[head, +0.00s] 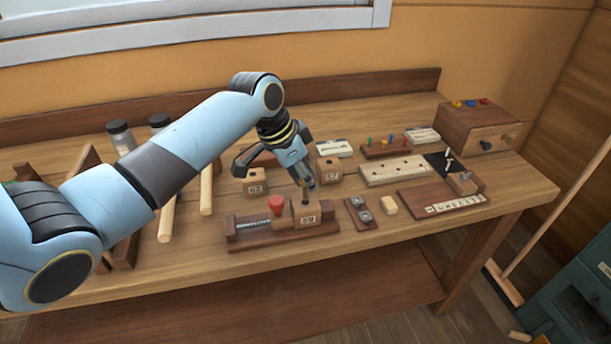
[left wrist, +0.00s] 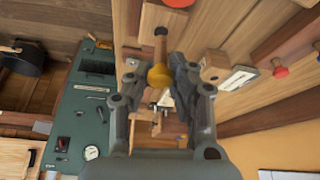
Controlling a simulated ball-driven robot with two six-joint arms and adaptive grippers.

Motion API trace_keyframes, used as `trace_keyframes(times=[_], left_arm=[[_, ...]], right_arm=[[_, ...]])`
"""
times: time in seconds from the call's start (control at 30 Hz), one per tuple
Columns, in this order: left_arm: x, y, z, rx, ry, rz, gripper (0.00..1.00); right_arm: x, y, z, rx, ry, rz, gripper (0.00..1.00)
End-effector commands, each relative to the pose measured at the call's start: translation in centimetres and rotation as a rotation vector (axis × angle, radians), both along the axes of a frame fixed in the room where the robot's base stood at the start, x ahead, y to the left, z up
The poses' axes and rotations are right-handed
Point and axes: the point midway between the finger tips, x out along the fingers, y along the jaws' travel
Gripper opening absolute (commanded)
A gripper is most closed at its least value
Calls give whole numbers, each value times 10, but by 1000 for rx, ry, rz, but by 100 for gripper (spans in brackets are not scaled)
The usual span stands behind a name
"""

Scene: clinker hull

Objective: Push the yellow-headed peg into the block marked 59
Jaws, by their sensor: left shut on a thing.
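The block marked 59 (head: 307,219) stands at the right end of a dark wooden holder (head: 262,240) at the bench's front edge. My left gripper (head: 308,184) is just above this block, pointing down at its top. In the left wrist view my left gripper (left wrist: 157,84) is shut on the yellow-headed peg (left wrist: 160,75), whose round yellow head shows between the fingers. A dark spot shows beyond the head; I cannot tell if it is shaft or hole. My right gripper is not in view.
A red knob (head: 277,203) stands on the holder, left of the block. Two other marked blocks (head: 256,183) (head: 329,172) stand behind. A dark plate with metal pieces (head: 361,212) and a small light wooden piece (head: 388,205) lie to the right. The bench front is clear there.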

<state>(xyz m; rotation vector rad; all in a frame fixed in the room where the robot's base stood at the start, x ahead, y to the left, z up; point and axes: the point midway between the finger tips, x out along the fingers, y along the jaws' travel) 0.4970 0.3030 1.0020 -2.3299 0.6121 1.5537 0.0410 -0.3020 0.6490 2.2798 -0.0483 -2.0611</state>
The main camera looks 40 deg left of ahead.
Motion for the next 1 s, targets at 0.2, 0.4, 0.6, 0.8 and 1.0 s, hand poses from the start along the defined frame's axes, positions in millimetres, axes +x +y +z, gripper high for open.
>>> trace_keyframes(times=[0.2, 0.4, 0.6, 0.8, 1.0], left_arm=[[0, 0, 0, 0, 0, 0, 8], [0, 0, -4, 0, 1, 0, 8], [0, 0, -8, 0, 0, 0, 8], [0, 0, -8, 0, 0, 0, 8], [0, 0, -9, -1, 0, 0, 8]], right_arm=[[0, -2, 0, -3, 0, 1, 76], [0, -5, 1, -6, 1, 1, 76], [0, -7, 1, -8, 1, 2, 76], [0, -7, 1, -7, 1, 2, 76], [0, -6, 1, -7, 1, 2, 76]])
